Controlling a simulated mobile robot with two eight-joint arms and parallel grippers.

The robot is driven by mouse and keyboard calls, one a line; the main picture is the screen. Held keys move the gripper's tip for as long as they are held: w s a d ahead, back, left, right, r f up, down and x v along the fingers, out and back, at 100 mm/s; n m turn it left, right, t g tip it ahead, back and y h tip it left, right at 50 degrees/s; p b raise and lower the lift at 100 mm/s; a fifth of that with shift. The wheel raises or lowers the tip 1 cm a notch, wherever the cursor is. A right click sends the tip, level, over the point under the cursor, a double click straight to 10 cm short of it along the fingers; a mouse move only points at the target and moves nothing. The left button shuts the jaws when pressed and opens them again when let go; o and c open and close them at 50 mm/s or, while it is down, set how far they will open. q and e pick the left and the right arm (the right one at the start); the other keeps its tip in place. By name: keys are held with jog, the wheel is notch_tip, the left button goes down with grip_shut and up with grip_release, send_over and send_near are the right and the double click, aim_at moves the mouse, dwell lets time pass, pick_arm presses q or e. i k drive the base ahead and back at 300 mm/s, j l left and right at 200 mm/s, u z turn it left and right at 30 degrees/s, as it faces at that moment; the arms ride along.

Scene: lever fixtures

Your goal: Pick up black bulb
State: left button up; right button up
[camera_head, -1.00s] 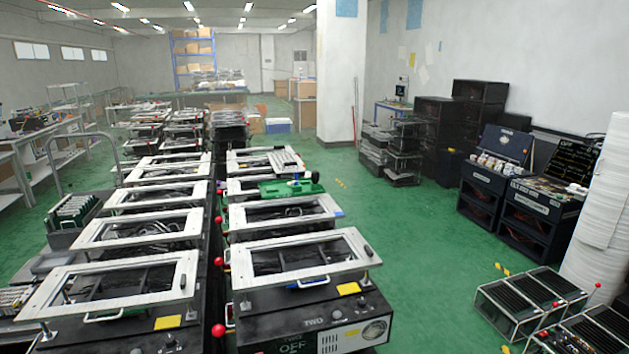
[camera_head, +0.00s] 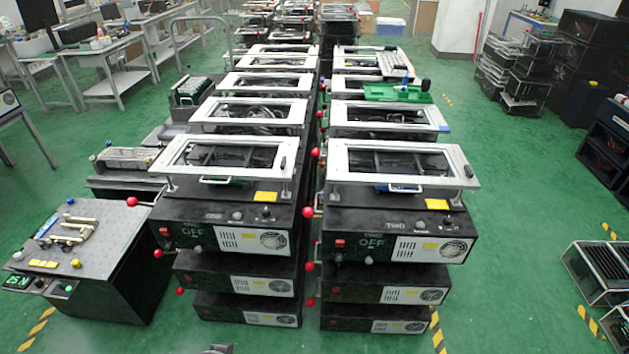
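I cannot identify a black bulb for certain. A small dark rounded thing (camera_head: 426,85) stands at the right end of a green tray (camera_head: 385,94), on the right row of machines, and may be it. Neither gripper can be made out. A small dark grey shape at the bottom edge, left of centre, is too cut off to identify.
Two rows of stacked black machines (camera_head: 397,247) with red ball levers (camera_head: 308,212) fill the middle. A dark bench (camera_head: 80,240) with metal parts stands at left. Green floor (camera_head: 520,230) is open to the right, with wire racks (camera_head: 600,275) at the far right.

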aim_at(426, 85)
jog(key=i+l+z, duration=0.2)
jog(key=l+z, duration=0.2)
jog(key=l, duration=0.15)
jog(key=i+l+z, duration=0.2)
jog(key=z, duration=0.2)
jog(key=i+l+z, duration=0.2)
jog(key=z, duration=0.2)
jog(key=i+l+z, duration=0.75)
jog(key=i, duration=0.2)
jog(key=i+l+z, duration=0.1)
jog(key=i+z, duration=0.2)
jog(key=i, duration=0.25)
jog(key=i+j+u, duration=0.1)
jog(key=i+u, duration=0.55)
jog(key=u, duration=0.3)
jog(key=i+u, duration=0.7)
jog(key=u, duration=0.25)
jog(key=i+u, duration=0.3)
jog(key=u, duration=0.15)
jog(key=i+l+u, duration=0.15)
jog(key=u, duration=0.35)
jog(key=i+l+u, duration=0.2)
jog(key=u, duration=0.2)
jog(key=i+l+u, duration=0.6)
jog(key=u, duration=0.25)
jog(key=i+l+u, duration=0.15)
jog(key=l+u, duration=0.65)
jog(key=i+l, duration=0.05)
jog(key=l, duration=0.05)
